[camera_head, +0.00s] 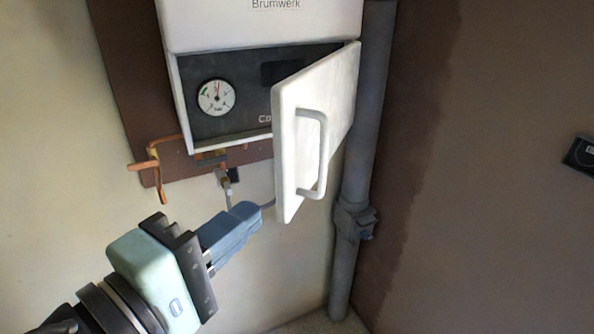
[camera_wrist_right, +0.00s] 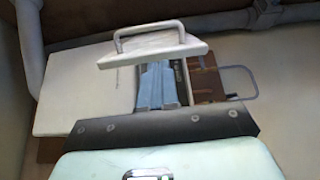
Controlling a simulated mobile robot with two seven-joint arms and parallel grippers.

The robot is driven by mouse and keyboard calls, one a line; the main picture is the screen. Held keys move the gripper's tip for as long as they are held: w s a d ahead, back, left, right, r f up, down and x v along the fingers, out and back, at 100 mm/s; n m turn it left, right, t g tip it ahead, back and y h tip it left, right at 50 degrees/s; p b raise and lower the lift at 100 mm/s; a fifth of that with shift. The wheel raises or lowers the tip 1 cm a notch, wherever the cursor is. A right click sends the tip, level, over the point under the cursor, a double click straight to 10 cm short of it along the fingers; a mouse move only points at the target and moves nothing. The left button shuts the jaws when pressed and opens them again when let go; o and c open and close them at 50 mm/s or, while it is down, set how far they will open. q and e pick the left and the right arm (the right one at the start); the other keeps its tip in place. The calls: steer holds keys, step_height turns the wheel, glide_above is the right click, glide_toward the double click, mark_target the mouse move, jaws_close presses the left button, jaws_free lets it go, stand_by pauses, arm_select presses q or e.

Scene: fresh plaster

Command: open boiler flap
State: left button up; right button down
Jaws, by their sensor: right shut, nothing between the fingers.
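The boiler (camera_head: 260,20) hangs on the wall in the head view. Its white flap (camera_head: 298,150) stands swung well open, hinged on the right side, with a grey bar handle (camera_head: 322,155) on its outer face. Behind it shows a dark panel with a round gauge (camera_head: 216,98). My right gripper (camera_head: 258,212) is shut and empty, just below and left of the flap's lower edge; I cannot tell whether it touches the flap. The right wrist view shows the flap (camera_wrist_right: 155,45) and handle (camera_wrist_right: 148,28) beyond the shut blue fingers (camera_wrist_right: 161,68). My left gripper is not in view.
A grey vertical pipe (camera_head: 368,130) runs right of the boiler, with a coupling (camera_head: 355,220) low on it. Copper pipes (camera_head: 155,165) and a valve (camera_head: 224,178) sit under the boiler. A dark box (camera_head: 580,155) is on the right wall.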

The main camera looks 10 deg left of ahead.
steer(key=r, duration=0.1)
glide_toward(297, 177)
steer(key=w+d+r, duration=0.1)
steer(key=w+d, duration=0.2)
steer(key=w+d+r, duration=0.1)
steer(key=w, duration=0.1)
steer(key=shift+w+d+r, duration=0.1)
steer(key=shift+d+r, duration=0.2)
steer(key=shift+d, duration=0.1)
